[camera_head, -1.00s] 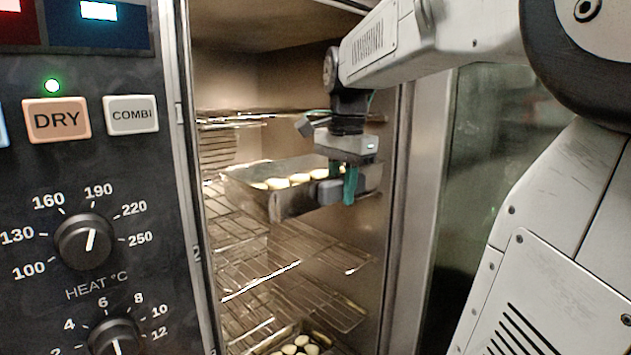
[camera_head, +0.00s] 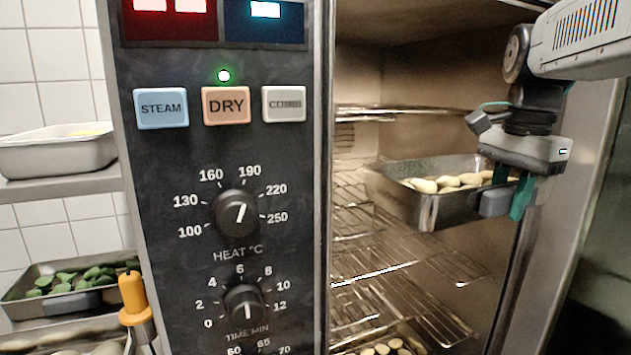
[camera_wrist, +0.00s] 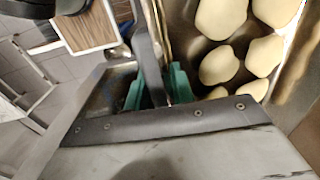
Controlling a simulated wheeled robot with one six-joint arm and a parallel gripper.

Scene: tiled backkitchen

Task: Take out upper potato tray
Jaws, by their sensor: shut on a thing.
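The upper potato tray (camera_head: 405,206) is a steel pan with pale peeled potatoes (camera_head: 447,183) in it. In the head view it is in the upper part of the oven opening, right of the control panel. A lower tray of potatoes (camera_head: 385,346) shows at the bottom of the oven. Whether the held tray touches a rack is unclear.
Wire racks (camera_head: 400,265) fill the oven below the tray. The control panel (camera_head: 225,170) borders the opening on the left. At far left are a steel pan (camera_head: 60,152) on a shelf, a tray of green vegetables (camera_head: 75,282) and an orange-handled tool (camera_head: 134,298).

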